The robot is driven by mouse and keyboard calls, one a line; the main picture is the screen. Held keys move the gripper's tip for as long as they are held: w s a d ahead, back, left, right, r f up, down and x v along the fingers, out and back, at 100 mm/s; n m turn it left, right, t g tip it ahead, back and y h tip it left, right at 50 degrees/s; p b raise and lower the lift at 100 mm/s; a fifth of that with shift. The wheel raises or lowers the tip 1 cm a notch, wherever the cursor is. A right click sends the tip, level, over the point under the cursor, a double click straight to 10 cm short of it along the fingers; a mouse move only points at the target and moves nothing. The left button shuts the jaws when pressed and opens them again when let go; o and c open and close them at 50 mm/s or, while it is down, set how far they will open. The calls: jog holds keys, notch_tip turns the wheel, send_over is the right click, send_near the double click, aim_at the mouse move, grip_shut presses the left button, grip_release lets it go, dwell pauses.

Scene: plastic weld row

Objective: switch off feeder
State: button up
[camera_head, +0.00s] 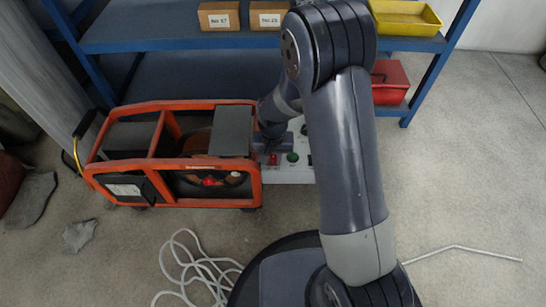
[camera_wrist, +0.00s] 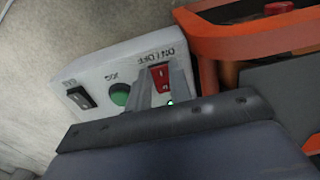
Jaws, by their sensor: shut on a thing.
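A pale control box (camera_wrist: 100,68) carries a red switch (camera_wrist: 160,78) under a label that reads ON | OFF. A green button (camera_wrist: 119,95) and a black rocker switch (camera_wrist: 80,97) sit farther left on the same face. The box also shows in the head view (camera_head: 287,176), beside the orange frame and partly behind my arm. My gripper (camera_wrist: 163,88) is at the red switch, its narrow fingers shut on it. The fingers hide part of the switch, so its on or off position cannot be told. A small green glow shows by the fingers.
An orange-framed machine (camera_head: 205,202) stands directly left of the box. A blue shelf (camera_head: 160,40) behind holds cardboard boxes (camera_head: 219,16), a yellow tray (camera_head: 405,18) and a red box (camera_head: 390,82). A white cable (camera_head: 195,270) lies on the floor. The floor at right is mostly clear.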

jog(key=shift+w+r+g+p, duration=0.3)
jog(key=shift+g+p, duration=0.4)
jog(key=shift+p, duration=0.7)
grip_shut()
jog(key=shift+w+f+g+p, duration=0.1)
jog(key=shift+f+g+p, duration=0.05)
jog(key=shift+g+p, duration=0.6)
jog(key=o, duration=0.9)
grip_release()
jog(key=shift+c, duration=0.2)
jog(key=p+v, duration=0.3)
jog(key=v, duration=0.7)
jog(key=shift+r, duration=0.35)
